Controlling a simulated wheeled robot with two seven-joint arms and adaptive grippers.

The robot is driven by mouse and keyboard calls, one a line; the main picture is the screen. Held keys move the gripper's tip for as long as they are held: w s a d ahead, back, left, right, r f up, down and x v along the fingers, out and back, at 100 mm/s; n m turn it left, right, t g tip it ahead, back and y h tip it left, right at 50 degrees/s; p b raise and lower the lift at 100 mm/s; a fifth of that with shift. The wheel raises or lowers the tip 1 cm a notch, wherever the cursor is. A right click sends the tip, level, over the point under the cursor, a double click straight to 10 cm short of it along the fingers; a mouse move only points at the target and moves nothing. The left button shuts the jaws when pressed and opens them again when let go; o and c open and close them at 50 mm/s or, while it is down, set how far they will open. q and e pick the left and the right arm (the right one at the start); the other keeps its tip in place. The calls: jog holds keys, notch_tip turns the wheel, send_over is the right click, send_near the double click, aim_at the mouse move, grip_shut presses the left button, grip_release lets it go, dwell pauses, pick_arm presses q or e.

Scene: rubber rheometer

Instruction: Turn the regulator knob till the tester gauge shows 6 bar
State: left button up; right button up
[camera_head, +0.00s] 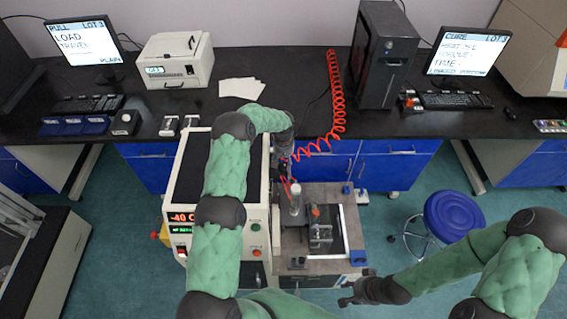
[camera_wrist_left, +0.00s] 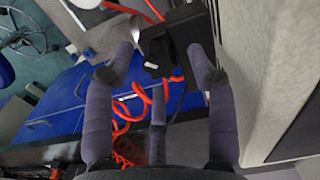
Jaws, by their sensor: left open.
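A black block with a knob-like part (camera_wrist_left: 160,50), which looks like the regulator, lies between and just beyond the fingertips. I cannot tell whether the fingers touch it. The gauge face is not readable in either view. The white tester (camera_head: 255,215) shows a red "-40" type readout and is partly covered by my left arm. My right gripper (camera_head: 352,291) is low at the right, apart from everything; its fingers are too small to judge.
The red coiled hose (camera_head: 337,95) runs from the bench down to the tester area; its coils (camera_wrist_left: 135,105) show behind the fingers. A blue stool (camera_head: 453,213) stands on the right.

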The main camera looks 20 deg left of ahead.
pick_arm(q)
jog(key=shift+f, duration=0.45)
grip_shut()
